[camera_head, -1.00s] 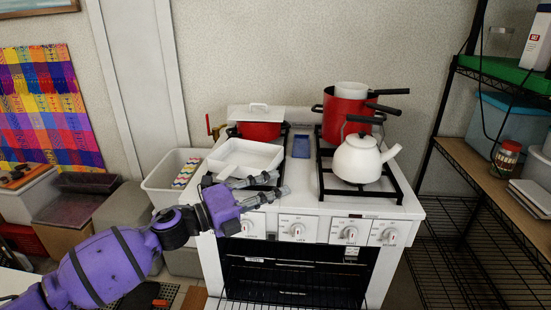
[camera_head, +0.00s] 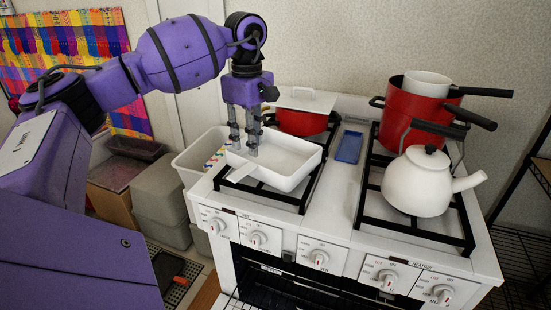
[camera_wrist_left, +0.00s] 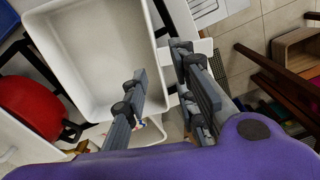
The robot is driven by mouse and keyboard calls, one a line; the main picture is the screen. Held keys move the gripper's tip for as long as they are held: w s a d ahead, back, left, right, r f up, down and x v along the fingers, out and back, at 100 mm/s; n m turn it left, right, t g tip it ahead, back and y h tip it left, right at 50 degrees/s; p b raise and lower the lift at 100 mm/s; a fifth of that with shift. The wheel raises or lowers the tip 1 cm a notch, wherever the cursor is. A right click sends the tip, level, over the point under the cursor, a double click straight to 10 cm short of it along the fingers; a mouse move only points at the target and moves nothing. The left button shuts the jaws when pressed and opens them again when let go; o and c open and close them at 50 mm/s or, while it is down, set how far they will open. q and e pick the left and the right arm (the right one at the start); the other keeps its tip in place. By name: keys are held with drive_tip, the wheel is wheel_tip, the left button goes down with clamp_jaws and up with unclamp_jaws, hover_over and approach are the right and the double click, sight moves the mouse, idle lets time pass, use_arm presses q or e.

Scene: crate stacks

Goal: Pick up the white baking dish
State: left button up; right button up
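The white baking dish (camera_head: 285,158) is a shallow rectangular dish on the left burner grate of the stove. It also shows in the wrist view (camera_wrist_left: 88,45), empty. My left gripper (camera_head: 244,148) points down at the dish's left edge. In the wrist view its two fingers (camera_wrist_left: 160,62) are apart, one over the inside of the dish and one beyond its wall. The wall lies between them; I cannot tell if either finger touches it. My right gripper is not in view.
Behind the dish is a red pot (camera_head: 302,122) with a white lid. A blue tray (camera_head: 349,147) lies mid-stove. A white kettle (camera_head: 418,184) and a large red pot (camera_head: 410,112) with handles stand on the right burners. A white bin (camera_head: 192,162) stands left of the stove.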

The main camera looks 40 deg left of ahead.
sight(254, 163)
use_arm(q)
wheel_tip(254, 163, down, 6)
drive_tip(key=shift+w+r+p, duration=0.1)
drive_tip(key=shift+w+p, duration=0.05)
drive_tip(key=shift+p, duration=0.35)
drive_tip(key=shift+f, duration=0.3)
drive_tip(key=shift+w+f, duration=0.1)
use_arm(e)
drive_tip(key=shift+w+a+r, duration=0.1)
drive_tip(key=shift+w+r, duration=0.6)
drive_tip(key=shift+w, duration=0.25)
use_arm(q)
clamp_jaws()
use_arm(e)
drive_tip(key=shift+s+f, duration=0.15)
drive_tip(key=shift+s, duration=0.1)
